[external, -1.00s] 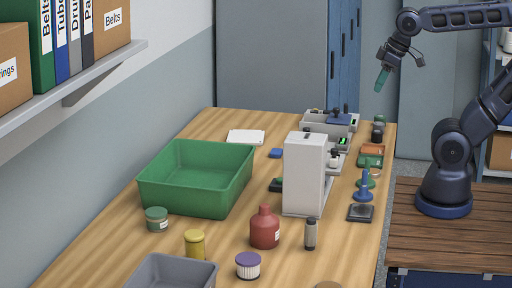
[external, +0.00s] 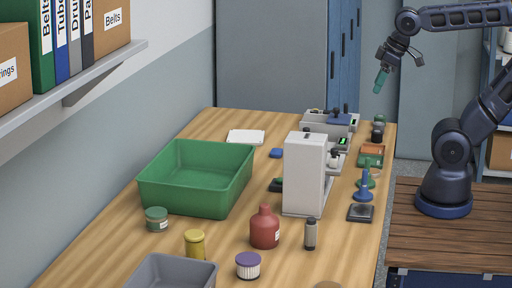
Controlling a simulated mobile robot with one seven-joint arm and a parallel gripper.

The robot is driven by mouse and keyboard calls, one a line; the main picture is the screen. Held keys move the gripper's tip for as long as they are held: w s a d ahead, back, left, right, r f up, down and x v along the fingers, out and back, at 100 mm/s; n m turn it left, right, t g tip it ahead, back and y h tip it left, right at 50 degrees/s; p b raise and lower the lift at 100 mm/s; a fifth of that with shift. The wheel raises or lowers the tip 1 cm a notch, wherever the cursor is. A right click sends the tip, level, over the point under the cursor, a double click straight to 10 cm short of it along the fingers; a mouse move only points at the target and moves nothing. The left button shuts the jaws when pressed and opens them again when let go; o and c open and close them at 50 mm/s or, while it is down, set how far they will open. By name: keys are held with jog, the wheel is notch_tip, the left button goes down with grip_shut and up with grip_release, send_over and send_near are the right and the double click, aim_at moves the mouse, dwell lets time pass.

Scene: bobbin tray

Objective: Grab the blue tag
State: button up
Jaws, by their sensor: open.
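A small flat blue piece (external: 276,153), which looks like the blue tag, lies on the wooden table between the green bin and the white machine. It is too small in the picture to make out any detail. My gripper (external: 382,80) hangs in the air at the upper right, beyond the table's far right end. It points downward with teal fingertips, is open, and is well apart from the blue piece. I see nothing held in it.
A green bin (external: 197,210) stands left, and a tall white machine (external: 304,178) stands right of the blue piece. White sheets (external: 246,137) lie behind it. A red bottle (external: 265,230), a grey tray (external: 170,270) and several jars stand in front.

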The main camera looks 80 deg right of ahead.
jog(key=w+d+f+n+g+h, duration=0.1)
jog(key=w+d+n+h, duration=0.2)
jog(key=w, duration=0.7)
jog(key=n+g+h, duration=0.1)
jog(key=n+g, duration=0.2)
jog(key=n, duration=1.2)
send_over(276, 151)
jog(key=a, duration=0.3)
notch_tip(276, 151, down, 25)
jog(key=shift+w+a+f, duration=0.1)
jog(key=shift+f, duration=0.05)
jog(key=shift+d+x, duration=0.15)
jog(key=shift+x, duration=1.2)
jog(key=shift+d+x, duration=0.1)
jog(key=shift+x, duration=1.25)
jog(key=shift+s, duration=0.3)
jog(key=c, duration=1.1)
jog(key=shift+o, duration=0.2)
jog(key=shift+r+h, duration=0.25)
jog(key=shift+h, duration=0.05)
